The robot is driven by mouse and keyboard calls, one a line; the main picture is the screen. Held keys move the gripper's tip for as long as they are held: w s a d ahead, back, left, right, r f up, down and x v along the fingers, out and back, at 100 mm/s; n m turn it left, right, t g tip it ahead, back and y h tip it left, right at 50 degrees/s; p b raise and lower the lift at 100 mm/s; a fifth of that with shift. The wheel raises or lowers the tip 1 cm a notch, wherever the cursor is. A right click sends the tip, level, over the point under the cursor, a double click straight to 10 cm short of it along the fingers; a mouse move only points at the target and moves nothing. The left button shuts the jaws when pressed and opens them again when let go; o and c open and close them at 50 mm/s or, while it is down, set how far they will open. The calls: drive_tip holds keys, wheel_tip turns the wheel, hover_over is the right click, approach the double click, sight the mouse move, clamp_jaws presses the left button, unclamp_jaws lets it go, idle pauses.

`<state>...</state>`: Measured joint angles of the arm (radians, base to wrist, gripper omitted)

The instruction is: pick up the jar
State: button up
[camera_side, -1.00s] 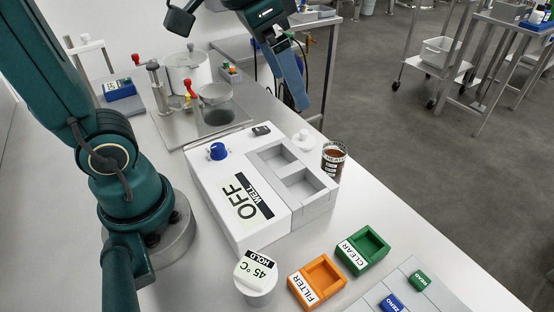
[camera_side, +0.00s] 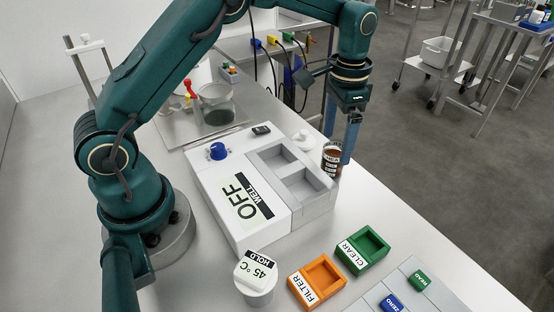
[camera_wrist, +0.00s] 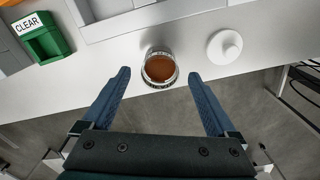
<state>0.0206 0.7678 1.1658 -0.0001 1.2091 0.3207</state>
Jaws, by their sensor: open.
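The jar (camera_side: 331,160) is a small clear container of brown liquid with a dark label. It stands upright on the table near its far right edge, beside the white well box. In the wrist view the jar (camera_wrist: 159,68) shows from above, between and just beyond the two blue fingertips. My gripper (camera_side: 346,152) points down at the jar's right side in the side view, and one finger shows partly behind the jar. My gripper (camera_wrist: 156,75) is open, with a gap on both sides of the jar. I cannot tell the exact fingertip height against the jar.
The white well box (camera_side: 238,200) reading OFF stands left of the jar. A white knobbed lid (camera_side: 303,141) lies close by; it also shows right of the jar in the wrist view (camera_wrist: 224,46). Green CLEAR (camera_side: 362,251) and orange FILTER (camera_side: 317,281) trays sit nearer. The table edge is close.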

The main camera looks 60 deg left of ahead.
drive_tip(key=shift+f, duration=2)
clamp_jaws()
